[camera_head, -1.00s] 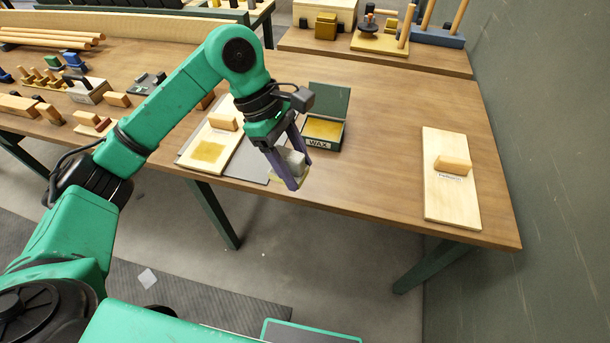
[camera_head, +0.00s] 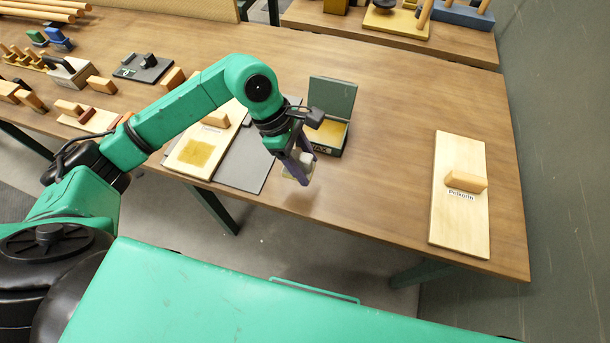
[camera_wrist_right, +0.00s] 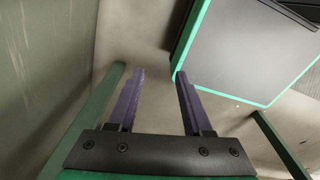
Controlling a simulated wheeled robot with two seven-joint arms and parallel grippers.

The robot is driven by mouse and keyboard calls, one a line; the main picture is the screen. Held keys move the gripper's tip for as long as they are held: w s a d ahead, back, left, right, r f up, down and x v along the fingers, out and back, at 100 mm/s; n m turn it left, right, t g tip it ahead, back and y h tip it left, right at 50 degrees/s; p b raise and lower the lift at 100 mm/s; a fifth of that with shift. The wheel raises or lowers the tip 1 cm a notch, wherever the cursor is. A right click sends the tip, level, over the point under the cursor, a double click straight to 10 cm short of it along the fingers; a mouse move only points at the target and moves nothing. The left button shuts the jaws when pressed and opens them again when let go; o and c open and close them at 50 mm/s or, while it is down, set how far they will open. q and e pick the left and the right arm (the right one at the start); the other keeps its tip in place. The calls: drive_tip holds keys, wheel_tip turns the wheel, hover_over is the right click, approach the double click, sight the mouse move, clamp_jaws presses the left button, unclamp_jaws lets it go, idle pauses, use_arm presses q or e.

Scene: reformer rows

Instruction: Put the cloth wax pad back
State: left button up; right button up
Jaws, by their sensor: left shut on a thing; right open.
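My left gripper (camera_head: 299,166) is shut on the cloth wax pad (camera_head: 305,158), a small pale block with a yellowish underside. It holds the pad in front of the wax box, above the table's front edge. The green wax box (camera_head: 333,140) stands on the table with its lid (camera_head: 332,97) raised and yellow wax inside. The arm and gripper partly cover the box's left side and label. My right gripper (camera_wrist_right: 158,85) shows only in the right wrist view, open and empty above the floor.
A board with a yellow wax patch (camera_head: 197,154) and a wooden block lies beside a grey mat (camera_head: 248,165), left of the box. A pale board labelled Pelkorin (camera_head: 460,220) lies at the right. The table between box and board is clear.

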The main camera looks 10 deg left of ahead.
sight(311, 190)
use_arm(q)
wheel_tip(311, 190, down, 8)
drive_tip(key=shift+w+r+p, duration=0.1)
drive_tip(key=shift+w+p, duration=0.05)
drive_tip(key=shift+p, duration=0.45)
drive_tip(key=shift+w+f+b, duration=0.1)
drive_tip(key=shift+f+b, duration=0.2)
drive_tip(key=shift+f, duration=0.1)
drive_tip(key=o, duration=1.2)
drive_tip(key=shift+r, duration=0.15)
use_arm(e)
drive_tip(key=shift+w+a+r, duration=0.2)
drive_tip(key=shift+w+r, duration=0.45)
drive_tip(key=shift+w, duration=0.15)
use_arm(q)
drive_tip(key=shift+r, duration=0.1)
use_arm(e)
drive_tip(key=shift+r, duration=0.1)
use_arm(q)
drive_tip(key=shift+a+r, duration=0.1)
drive_tip(key=shift+r, duration=0.1)
drive_tip(key=b+v, duration=0.3)
drive_tip(key=v, duration=0.8)
drive_tip(key=shift+a+r, duration=0.1)
drive_tip(key=shift+r, duration=0.25)
use_arm(e)
wheel_tip(311, 190, down, 3)
drive_tip(key=shift+d+f, duration=0.1)
drive_tip(key=shift+f, duration=0.1)
